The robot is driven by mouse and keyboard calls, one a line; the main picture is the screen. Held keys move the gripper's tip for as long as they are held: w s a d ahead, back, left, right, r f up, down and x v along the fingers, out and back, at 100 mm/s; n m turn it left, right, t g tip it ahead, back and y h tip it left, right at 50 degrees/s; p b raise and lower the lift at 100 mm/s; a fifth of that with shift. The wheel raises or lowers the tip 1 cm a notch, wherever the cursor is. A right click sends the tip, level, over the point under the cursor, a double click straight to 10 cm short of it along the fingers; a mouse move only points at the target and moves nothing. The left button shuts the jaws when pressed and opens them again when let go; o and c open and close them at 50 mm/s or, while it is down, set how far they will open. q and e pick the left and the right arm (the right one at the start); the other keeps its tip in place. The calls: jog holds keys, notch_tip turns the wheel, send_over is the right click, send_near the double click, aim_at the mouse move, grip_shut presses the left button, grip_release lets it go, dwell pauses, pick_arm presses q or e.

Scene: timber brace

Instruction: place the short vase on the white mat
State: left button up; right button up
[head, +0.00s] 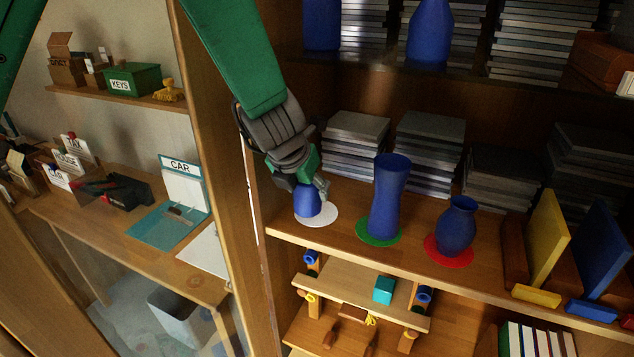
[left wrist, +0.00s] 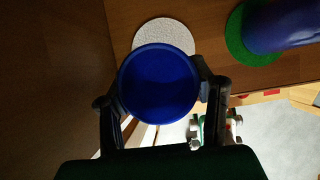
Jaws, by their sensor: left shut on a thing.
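The short blue vase (head: 307,204) is at the white mat (head: 328,216) on the wooden shelf, overlapping its left part in the head view. My left gripper (head: 305,186) comes down from above and is shut around the vase's upper part. In the left wrist view I look into the round mouth of the short vase (left wrist: 160,85) between the two fingers. The white mat (left wrist: 165,30) shows past its far rim. The vase's base is hidden there, and I cannot tell whether it touches the mat. My right gripper is out of view.
A tall blue vase (head: 390,190) stands on a green mat (head: 368,236), close to the right. A rounder blue vase (head: 458,224) stands on a red mat (head: 434,252). Stacks of grey slabs (head: 355,142) are behind. A wooden upright (head: 222,130) borders the shelf's left.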

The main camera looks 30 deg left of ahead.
aim_at(316, 191)
pick_arm(q)
jog(key=w, duration=0.2)
jog(key=w+p, duration=0.1)
jog(key=w, duration=0.1)
jog(key=shift+r, duration=0.2)
notch_tip(316, 191, down, 3)
jog(key=shift+d+r, duration=0.1)
jog(key=shift+r, duration=0.05)
jog(key=shift+w+f, duration=0.15)
jog(key=shift+f, duration=0.35)
jog(key=shift+a, duration=0.2)
jog(key=o, duration=1.3)
jog(key=shift+d, duration=0.1)
jog(key=shift+r, duration=0.1)
